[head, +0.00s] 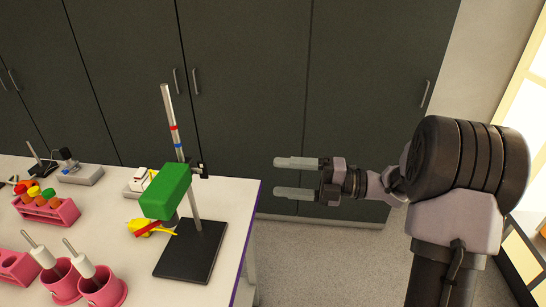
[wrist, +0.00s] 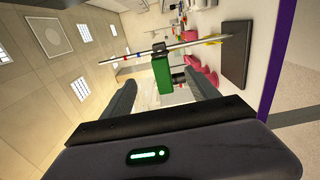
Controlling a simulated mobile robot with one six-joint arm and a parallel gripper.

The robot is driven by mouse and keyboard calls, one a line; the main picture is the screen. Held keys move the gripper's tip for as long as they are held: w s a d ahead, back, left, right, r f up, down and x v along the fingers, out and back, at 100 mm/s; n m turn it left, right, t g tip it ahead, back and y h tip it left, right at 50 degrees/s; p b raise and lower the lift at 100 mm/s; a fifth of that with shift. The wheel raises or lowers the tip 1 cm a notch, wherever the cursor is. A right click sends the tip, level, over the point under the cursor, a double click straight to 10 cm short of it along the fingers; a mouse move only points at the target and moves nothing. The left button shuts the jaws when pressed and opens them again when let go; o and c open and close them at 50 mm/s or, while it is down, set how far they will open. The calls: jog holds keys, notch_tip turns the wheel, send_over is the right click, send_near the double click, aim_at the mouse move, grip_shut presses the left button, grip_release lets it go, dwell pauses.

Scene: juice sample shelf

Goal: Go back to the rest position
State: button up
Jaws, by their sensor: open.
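My gripper (head: 296,178) is open and empty in the head view. It hangs in free air to the right of the table's edge, its fingers pointing left towards the stand. In the wrist view my gripper's two dark fingers (wrist: 162,100) are apart, with nothing held between them. A stand with a black base (head: 192,250), an upright metal rod with red and blue bands, and a green block (head: 167,192) clamped on it is on the table's right end. The green block (wrist: 162,75) also shows beyond the fingers in the wrist view, apart from them.
The white table (head: 120,222) ends just left of my gripper. On it are a pink rack (head: 48,211) with coloured-capped tubes, pink cups (head: 105,292) and yellow and red items (head: 148,228) by the stand. Dark cabinets (head: 250,100) stand behind. Floor right of the table is clear.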

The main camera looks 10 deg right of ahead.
jog(key=w+r+m+t+h, duration=0.5)
jog(key=w+r+m+t, duration=0.2)
jog(key=w+r+m, duration=0.15)
jog(key=s+d+r+m+t+h, duration=0.2)
jog(key=d+r+m+t+h, duration=0.3)
jog(key=m+h, duration=0.6)
jog(key=s+a+f+m+g+h, duration=0.1)
jog(key=s+f+m+g, duration=0.3)
jog(key=s+m, duration=0.4)
jog(key=s+a+f+m+g+h, duration=0.1)
jog(key=s+f+m+g, duration=0.4)
jog(key=s, duration=0.6)
jog(key=s+a+f+m+g+y, duration=0.3)
jog(key=s+a, duration=0.4)
jog(key=s, duration=0.5)
notch_tip(320, 180, down, 2)
jog(key=shift+a+f+m, duration=0.1)
jog(key=shift+a+m, duration=0.25)
jog(key=shift+m, duration=0.2)
